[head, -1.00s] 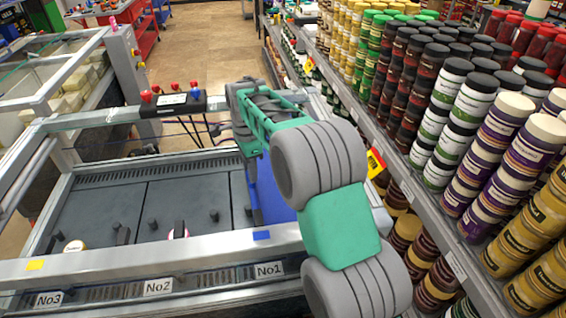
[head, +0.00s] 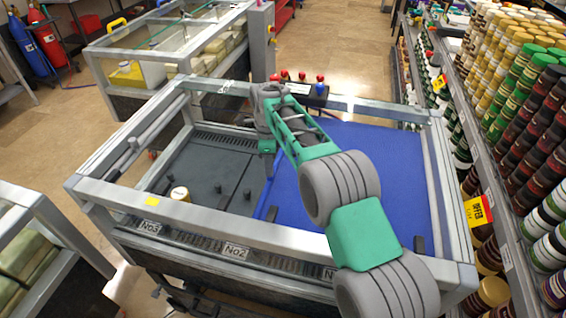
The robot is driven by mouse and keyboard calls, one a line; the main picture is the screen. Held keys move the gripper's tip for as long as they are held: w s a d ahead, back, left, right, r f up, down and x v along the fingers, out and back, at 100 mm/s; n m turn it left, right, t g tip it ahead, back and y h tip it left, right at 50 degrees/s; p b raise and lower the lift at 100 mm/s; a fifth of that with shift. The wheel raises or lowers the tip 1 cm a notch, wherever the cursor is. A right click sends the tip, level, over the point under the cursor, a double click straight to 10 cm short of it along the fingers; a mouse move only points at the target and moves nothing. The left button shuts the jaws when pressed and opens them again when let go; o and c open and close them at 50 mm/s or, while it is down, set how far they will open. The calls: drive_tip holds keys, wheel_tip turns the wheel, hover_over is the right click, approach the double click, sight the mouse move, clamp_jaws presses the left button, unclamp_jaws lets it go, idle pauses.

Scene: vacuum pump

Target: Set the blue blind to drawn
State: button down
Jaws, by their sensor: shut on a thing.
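The blue blind (head: 365,165) is a flat blue sheet over the right part of the framed tank (head: 110,195). Its left edge lies just right of the No2 label (head: 235,251), and the dark panels to the left are uncovered. My arm crosses above the blind. My gripper (head: 268,165) points down at the blind's left edge, toward the far side, and is shut there. Its fingertips are small and partly hidden, so the exact contact is hard to see. The No1 label is mostly hidden behind my arm.
A shelf (head: 490,190) of stacked cans runs close along the right. Another framed tank (head: 130,45) stands behind. Open floor (head: 345,45) lies beyond.

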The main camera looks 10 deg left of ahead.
drive_tip(key=shift+a, duration=0.2)
drive_tip(key=c, duration=1.6)
unclamp_jaws()
drive_tip(key=shift+r, duration=0.1)
drive_tip(key=o, duration=0.3)
drive_tip(key=shift+a, duration=0.25)
drive_tip(key=shift+o, duration=1)
drive_tip(key=shift+d, duration=0.3)
drive_tip(key=shift+r+b, duration=0.65)
drive_tip(key=shift+r, duration=3.2)
